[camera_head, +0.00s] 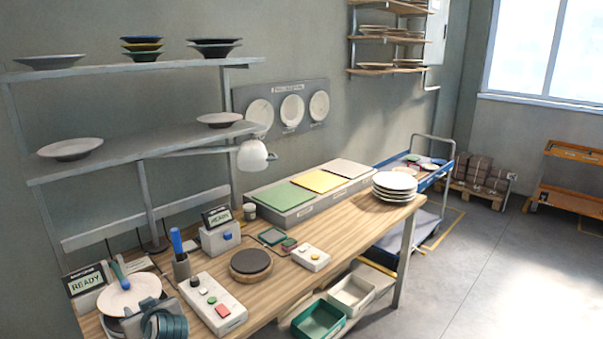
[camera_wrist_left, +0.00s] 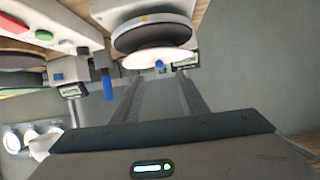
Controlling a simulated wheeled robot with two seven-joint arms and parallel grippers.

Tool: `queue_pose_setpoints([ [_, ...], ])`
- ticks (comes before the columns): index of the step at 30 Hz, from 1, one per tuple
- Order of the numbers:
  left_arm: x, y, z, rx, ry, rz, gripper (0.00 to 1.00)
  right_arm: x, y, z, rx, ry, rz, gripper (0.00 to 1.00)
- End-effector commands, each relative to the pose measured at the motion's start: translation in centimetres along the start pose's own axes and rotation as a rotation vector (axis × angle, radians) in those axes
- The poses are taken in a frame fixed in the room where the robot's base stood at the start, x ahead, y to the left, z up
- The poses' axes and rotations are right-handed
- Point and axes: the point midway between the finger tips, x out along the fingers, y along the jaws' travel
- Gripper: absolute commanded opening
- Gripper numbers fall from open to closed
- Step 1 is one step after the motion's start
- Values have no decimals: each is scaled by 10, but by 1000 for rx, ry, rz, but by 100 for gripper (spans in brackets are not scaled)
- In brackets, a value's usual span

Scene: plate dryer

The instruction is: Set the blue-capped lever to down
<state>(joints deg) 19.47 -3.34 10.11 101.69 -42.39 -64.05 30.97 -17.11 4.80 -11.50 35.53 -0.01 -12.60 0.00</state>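In the left wrist view a small blue end (camera_wrist_left: 159,64) shows against a white disc (camera_wrist_left: 135,59), straight beyond my fingers. My left gripper (camera_wrist_left: 160,80) is open and empty, its two fingers apart on either side of that blue end. Contact cannot be told. In the head view my left wrist covers part of the device. My right gripper is not in view.
A white button box (camera_head: 212,303), a READY sign (camera_head: 86,284) and a round dark pad (camera_head: 250,262) are nearby. A stack of plates (camera_head: 395,187) stands at the bench's far end.

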Motion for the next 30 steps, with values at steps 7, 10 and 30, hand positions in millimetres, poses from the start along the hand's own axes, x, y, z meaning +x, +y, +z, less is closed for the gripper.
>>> queue_pose_setpoints([
  [7,-37,-31,92,145,-134,73,39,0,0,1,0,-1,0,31],
  [10,-62,-45,135,220,-206,122,39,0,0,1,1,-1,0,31],
  [30,-269,-130,322,645,-624,523,39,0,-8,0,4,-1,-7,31],
])
